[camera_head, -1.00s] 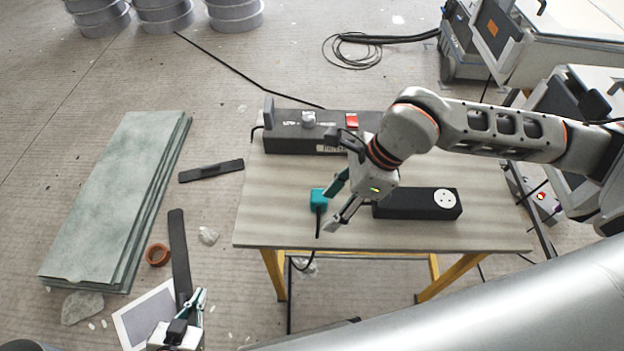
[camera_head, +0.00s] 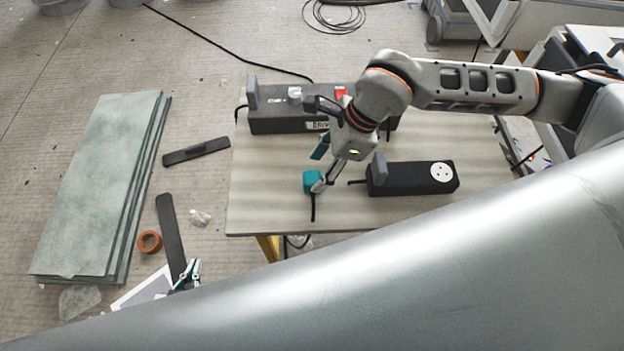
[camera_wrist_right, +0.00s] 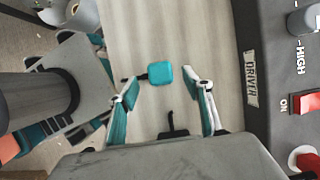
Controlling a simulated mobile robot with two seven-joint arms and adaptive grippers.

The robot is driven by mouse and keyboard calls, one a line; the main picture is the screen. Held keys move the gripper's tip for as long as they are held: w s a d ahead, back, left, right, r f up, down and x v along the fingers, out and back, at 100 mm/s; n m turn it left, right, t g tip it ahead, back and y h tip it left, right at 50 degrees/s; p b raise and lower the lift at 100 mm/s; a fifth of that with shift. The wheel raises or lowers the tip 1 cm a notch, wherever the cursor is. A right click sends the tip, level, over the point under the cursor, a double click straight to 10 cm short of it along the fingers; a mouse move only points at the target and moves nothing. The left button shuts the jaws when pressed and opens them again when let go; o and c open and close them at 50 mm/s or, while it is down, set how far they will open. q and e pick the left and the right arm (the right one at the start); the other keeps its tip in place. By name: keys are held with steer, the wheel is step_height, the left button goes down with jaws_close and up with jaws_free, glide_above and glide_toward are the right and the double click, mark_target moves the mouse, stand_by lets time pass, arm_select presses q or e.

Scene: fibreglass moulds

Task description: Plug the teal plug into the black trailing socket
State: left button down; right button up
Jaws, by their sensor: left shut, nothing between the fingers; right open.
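The teal plug (camera_head: 312,181) lies on the table with its black cord running towards the front edge. It also shows in the right wrist view (camera_wrist_right: 160,74). My right gripper (camera_head: 319,166) is open and empty above the table, its fingers around the plug's position; I cannot tell whether they touch it. In the wrist view the plug appears just beyond and between the fingertips. The black trailing socket (camera_head: 413,181) lies to the right of the plug, its round white outlet face (camera_head: 441,172) upward at the right end. My left gripper (camera_head: 190,273) is shut and empty, low at the left, partly hidden.
A dark control box (camera_head: 270,123) with a red switch stands along the table's back edge, close beside the right gripper. Green-grey sheets (camera_head: 95,190) lie stacked on the floor at left, near dark strips and a brown ring (camera_head: 149,242). The table's left front (camera_head: 260,205) is clear.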

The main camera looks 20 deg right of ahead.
mark_target(314, 177)
steer(key=shift+x, duration=2.65)
steer(key=shift+d, duration=0.1)
steer(key=c, duration=1.1)
